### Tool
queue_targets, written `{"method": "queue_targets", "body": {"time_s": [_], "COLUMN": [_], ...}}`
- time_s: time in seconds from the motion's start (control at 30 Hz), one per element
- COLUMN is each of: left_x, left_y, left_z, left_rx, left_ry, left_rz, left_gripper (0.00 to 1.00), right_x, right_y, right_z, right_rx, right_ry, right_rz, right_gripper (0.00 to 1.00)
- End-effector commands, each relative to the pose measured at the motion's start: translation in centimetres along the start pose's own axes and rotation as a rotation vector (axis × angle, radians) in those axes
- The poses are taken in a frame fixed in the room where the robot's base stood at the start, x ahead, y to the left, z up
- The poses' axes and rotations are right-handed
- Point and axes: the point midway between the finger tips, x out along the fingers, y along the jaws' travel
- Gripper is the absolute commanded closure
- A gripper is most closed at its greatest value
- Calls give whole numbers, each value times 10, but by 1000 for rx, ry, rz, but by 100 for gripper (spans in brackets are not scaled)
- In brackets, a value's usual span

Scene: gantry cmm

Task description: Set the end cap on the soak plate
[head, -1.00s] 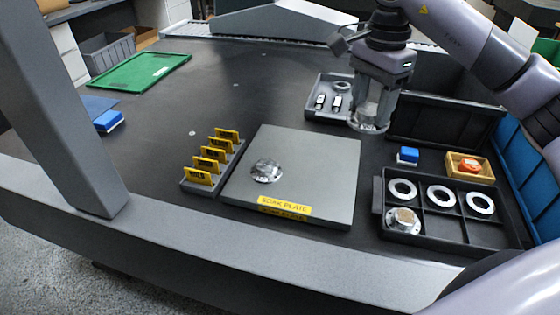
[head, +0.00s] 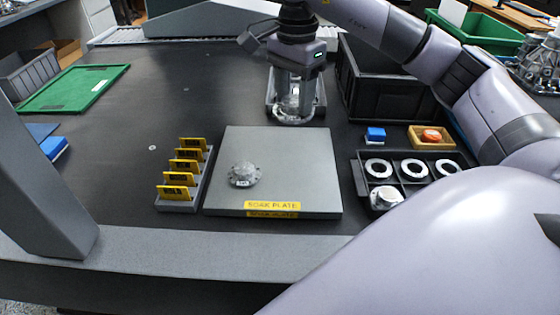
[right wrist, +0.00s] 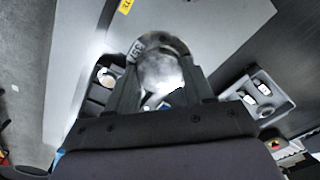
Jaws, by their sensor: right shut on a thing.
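My right gripper (head: 292,104) points down and is shut on the end cap (head: 294,115), a round silver flanged part held above the table just beyond the far edge of the soak plate. The end cap also shows between the fingers in the right wrist view (right wrist: 163,65), with dark marking on its rim. The soak plate (head: 295,160) is a flat grey slab with a yellow label on its front. A similar silver flanged part (head: 243,175) sits on its left part; the rest of its top is bare. My left gripper is not in view.
A rack of yellow tags (head: 183,205) stands left of the plate. A black compartment tray (head: 365,190) with white rings and another silver part is at right, near a blue block (head: 375,134) and a wooden box (head: 417,140). A grey post (head: 45,190) rises at left.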

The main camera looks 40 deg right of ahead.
Motion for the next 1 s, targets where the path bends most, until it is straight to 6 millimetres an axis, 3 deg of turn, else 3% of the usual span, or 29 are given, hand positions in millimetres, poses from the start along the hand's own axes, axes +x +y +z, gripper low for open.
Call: {"method": "queue_targets", "body": {"time_s": [0.1, 0.4, 1.0], "left_x": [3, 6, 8], "left_y": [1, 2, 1], "left_z": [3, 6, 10], "left_rx": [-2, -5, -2], "left_ry": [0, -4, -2], "left_rz": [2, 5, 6], "left_gripper": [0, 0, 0], "right_x": [36, 111, 176], "right_y": [2, 1, 0], "right_z": [0, 0, 0], "right_rx": [0, 0, 0], "right_ry": [1, 0, 0], "right_rz": [7, 3, 1], "right_gripper": [86, 86, 86]}}
